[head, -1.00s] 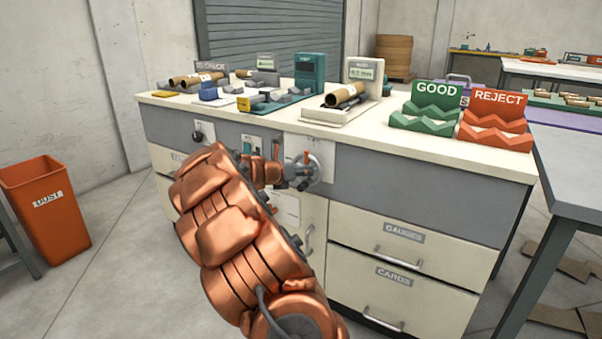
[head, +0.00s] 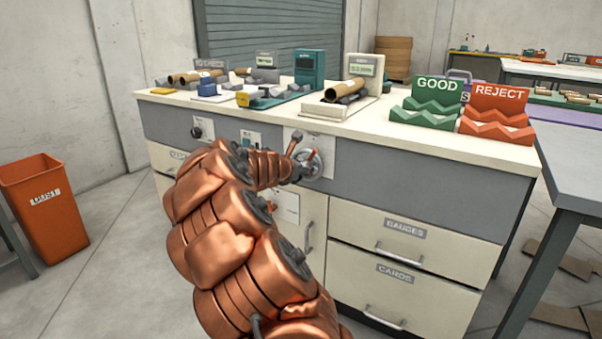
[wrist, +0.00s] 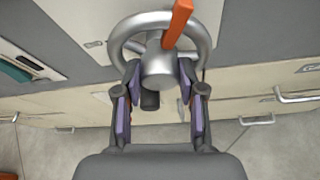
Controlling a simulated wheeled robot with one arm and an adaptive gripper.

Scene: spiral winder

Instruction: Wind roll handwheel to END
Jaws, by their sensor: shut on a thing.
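The roll handwheel (head: 314,164) is a silver wheel on a pale plate on the front of the bench. In the wrist view its round rim and central hub (wrist: 158,66) fill the upper middle, with an orange piece (wrist: 178,22) sticking up across the rim. My gripper (wrist: 159,77) has its two purple-padded fingers on either side of the hub, shut on the handwheel. In the head view my gripper (head: 292,172) is at the wheel's left side, partly hidden by my copper arm. No END mark is readable.
A dark knob (head: 197,132) is on the panel to the left. The bench top carries a winder with a cardboard tube (head: 346,91) and a display (head: 362,67). A green GOOD rack (head: 428,112) and a red REJECT rack (head: 497,122) stand at right. Drawers are below.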

